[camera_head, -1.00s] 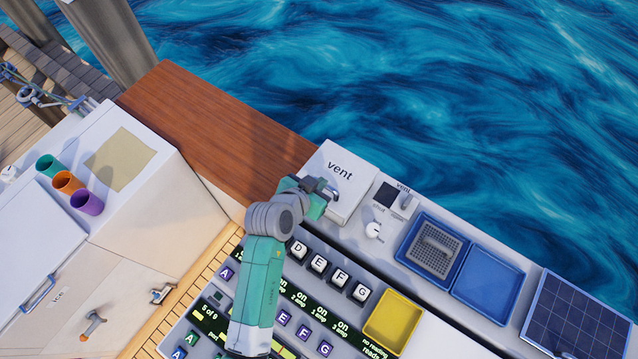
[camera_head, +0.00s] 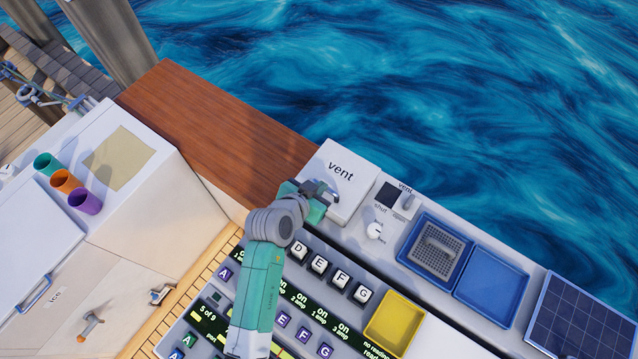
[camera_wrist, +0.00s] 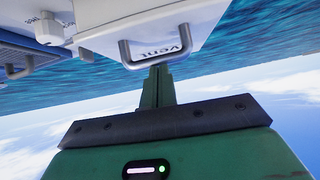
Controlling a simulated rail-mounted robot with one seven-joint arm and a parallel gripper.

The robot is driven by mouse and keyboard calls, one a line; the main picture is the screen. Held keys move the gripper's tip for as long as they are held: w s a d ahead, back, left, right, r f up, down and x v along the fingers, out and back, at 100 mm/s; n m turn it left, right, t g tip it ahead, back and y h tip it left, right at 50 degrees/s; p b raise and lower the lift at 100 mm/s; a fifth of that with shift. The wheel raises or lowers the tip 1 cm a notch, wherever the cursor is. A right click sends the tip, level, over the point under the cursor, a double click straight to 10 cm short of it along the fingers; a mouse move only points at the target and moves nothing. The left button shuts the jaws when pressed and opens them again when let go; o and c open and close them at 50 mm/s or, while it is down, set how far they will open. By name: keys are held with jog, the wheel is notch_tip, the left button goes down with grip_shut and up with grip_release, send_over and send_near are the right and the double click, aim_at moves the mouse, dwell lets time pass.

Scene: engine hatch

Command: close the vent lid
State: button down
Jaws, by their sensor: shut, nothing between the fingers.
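The white vent lid (camera_head: 350,165), marked "vent", lies flat on its housing as far as the head view shows. A grey bar handle stands at its near edge, and it shows clearly in the wrist view (camera_wrist: 184,40). My gripper (camera_wrist: 158,72) is shut and empty, its fingertips close to the handle's bar. I cannot tell whether they touch it. In the head view my gripper (camera_head: 326,192) is at the lid's near left edge and partly hides the handle.
A dark square panel (camera_head: 387,194) and a white knob (camera_head: 374,231) are right of the lid. Blue trays (camera_head: 490,287) are farther right. A lettered switch panel (camera_head: 318,265) lies below. The wooden deck (camera_head: 215,135) on the left is clear.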

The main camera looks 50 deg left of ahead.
jog(key=w+r+p+v, duration=0.1)
jog(key=p+v, duration=0.2)
jog(key=v, duration=1)
jog(key=shift+a+r+p, duration=0.15)
jog(key=shift+r+p, duration=0.15)
jog(key=shift+p, duration=0.1)
jog(key=shift+w, duration=0.1)
jog(key=w+d+r+m+t+p, duration=0.15)
jog(key=w+d+r, duration=0.3)
jog(key=r, duration=0.65)
jog(key=w+d+r+t+p, duration=0.25)
jog(key=w+r, duration=0.25)
jog(key=r, duration=0.7)
jog(key=w+d+r+t+p, duration=0.1)
jog(key=w+d+r+t, duration=0.3)
jog(key=r, duration=0.7)
jog(key=s+d+r+t+p, duration=0.1)
jog(key=d+r, duration=0.4)
jog(key=r, duration=0.5)
jog(key=s+d+r+t+h+p, duration=0.1)
jog(key=d+r, duration=0.4)
jog(key=r, duration=0.6)
jog(key=s+d+r+m+t+h+p, duration=0.1)
jog(key=s+d+r+t, duration=0.3)
jog(key=r, duration=0.6)
jog(key=shift+s+d+r+t+p, duration=0.3)
jog(key=shift+d+t+p, duration=0.1)
jog(key=shift+d+p, duration=0.25)
